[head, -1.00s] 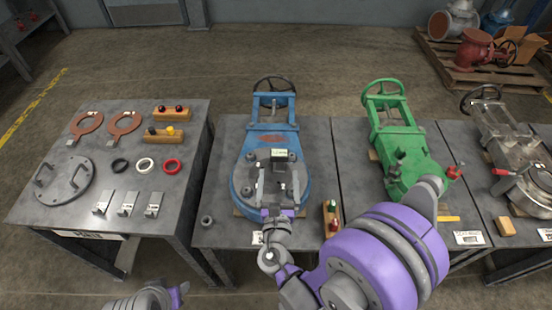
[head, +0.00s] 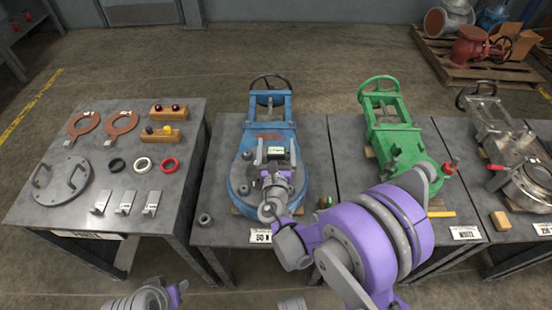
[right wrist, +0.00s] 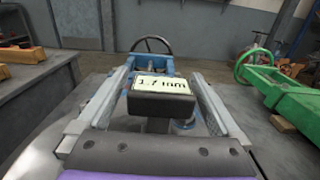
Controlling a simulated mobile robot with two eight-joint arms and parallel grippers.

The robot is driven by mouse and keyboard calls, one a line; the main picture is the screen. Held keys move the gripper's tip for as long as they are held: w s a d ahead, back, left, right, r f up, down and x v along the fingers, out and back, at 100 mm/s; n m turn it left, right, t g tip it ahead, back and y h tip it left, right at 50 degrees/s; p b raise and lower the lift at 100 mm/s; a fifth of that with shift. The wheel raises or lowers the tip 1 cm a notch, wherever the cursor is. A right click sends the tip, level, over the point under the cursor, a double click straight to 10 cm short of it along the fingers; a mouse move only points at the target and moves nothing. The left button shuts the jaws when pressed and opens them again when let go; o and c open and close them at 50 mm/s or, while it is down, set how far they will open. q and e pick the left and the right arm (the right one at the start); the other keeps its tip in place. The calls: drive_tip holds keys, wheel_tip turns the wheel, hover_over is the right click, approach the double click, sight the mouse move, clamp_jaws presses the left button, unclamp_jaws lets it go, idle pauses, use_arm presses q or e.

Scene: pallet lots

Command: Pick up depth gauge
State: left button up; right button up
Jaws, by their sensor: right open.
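The depth gauge (head: 276,151) is a small dark block with a pale display, standing on the blue valve (head: 240,196) on the middle table. In the right wrist view the gauge (right wrist: 162,103) faces me and its display reads 1.7 mm. My right gripper (head: 275,163) is open over the valve, close to the gauge. In the right wrist view its two grey fingers lie to the left and right of the gauge, with gaps showing. The gauge's lower part is hidden.
A green valve (head: 395,140) stands to the right, partly behind my right arm. A silver valve (head: 505,140) is at the far right. The left table (head: 60,222) holds rings, brackets and a round plate (head: 62,180). A small nut (head: 205,219) lies by the blue valve.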

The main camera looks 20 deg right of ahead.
clamp_jaws()
idle(0.4)
